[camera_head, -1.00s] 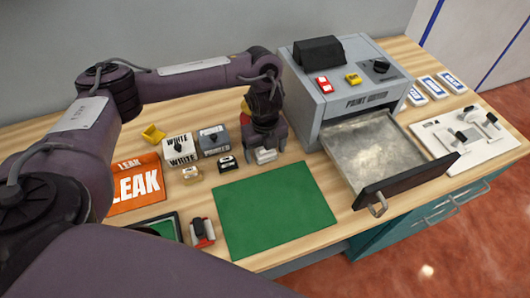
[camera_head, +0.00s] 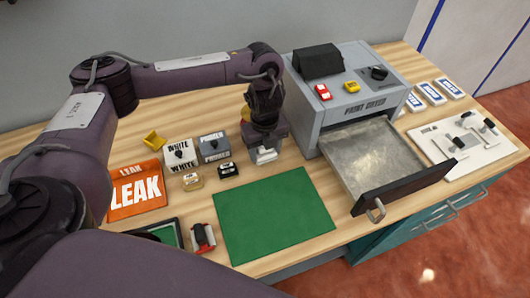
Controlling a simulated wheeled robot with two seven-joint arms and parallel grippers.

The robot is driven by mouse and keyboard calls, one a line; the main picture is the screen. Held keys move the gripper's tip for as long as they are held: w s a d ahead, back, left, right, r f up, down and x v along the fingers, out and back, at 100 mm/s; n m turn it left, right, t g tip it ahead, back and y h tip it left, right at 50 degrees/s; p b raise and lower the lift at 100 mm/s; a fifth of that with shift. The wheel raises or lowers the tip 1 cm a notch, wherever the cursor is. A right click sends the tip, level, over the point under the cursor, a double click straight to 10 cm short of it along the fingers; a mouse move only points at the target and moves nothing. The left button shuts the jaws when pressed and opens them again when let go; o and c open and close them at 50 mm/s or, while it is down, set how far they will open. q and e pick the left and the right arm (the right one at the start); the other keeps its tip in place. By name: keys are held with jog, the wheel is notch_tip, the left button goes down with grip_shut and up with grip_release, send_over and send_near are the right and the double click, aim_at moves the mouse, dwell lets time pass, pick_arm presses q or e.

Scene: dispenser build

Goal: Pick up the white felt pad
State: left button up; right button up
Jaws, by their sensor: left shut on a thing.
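The white felt pad (camera_head: 266,155) is a small white block between the fingertips of my left gripper (camera_head: 265,150). My left gripper points down and is shut on the pad, just behind the green mat (camera_head: 272,216). I cannot tell whether the pad still touches the table. My right gripper is not in view.
A grey paint dryer (camera_head: 345,88) stands behind right with its drawer (camera_head: 412,187) pulled out. White (camera_head: 180,153) and grey (camera_head: 213,147) boxes and small blocks (camera_head: 228,170) stand left of the gripper. An orange LEAK sheet (camera_head: 137,190) lies farther left. The green mat is bare.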

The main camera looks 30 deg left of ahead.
pick_arm(q)
notch_tip(320, 180, up, 17)
jog(key=p, duration=0.4)
jog(key=shift+r, duration=0.1)
